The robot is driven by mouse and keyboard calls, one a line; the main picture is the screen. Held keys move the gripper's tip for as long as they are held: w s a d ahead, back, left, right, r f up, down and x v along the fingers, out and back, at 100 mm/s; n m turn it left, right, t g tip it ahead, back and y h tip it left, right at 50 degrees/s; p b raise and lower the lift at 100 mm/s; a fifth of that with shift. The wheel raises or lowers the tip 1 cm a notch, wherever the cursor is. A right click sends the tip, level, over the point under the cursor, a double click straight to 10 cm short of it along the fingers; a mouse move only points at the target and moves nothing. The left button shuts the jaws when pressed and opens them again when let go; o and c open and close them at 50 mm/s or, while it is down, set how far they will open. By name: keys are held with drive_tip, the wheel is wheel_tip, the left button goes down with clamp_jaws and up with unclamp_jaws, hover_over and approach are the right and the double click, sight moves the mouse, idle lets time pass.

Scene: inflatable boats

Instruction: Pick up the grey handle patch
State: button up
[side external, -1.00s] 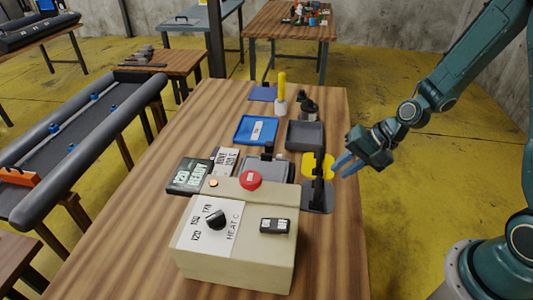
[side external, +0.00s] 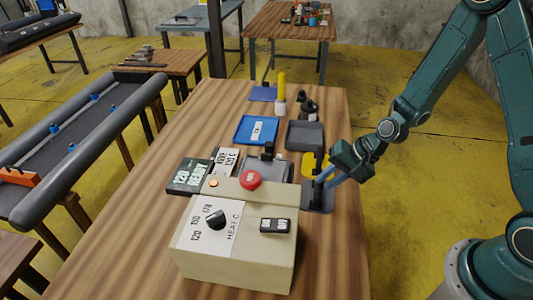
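A dark grey flat piece with an upright dark part (side external: 317,200) lies near the table's right edge, beside the control box. It may be the grey handle patch; I cannot tell for sure. My gripper (side external: 323,179) is at its upright part, with blue fingers reaching in from the right. The two fingers look apart, with the upright part at or between their tips. Whether they touch it is too small to tell. Another grey flat piece with a dark upright part (side external: 268,167) lies to the left, partly hidden behind the control box.
A beige control box (side external: 240,245) with a dial and red button (side external: 250,180) stands in front. A yellow piece (side external: 309,162) is close behind my fingers. Blue tray (side external: 242,140), grey tray (side external: 305,135) and yellow-handled tool (side external: 281,95) stand farther back.

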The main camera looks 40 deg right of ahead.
sight(320, 185)
drive_tip(key=shift+x, duration=2.3)
drive_tip(key=shift+c, duration=0.4)
clamp_jaws()
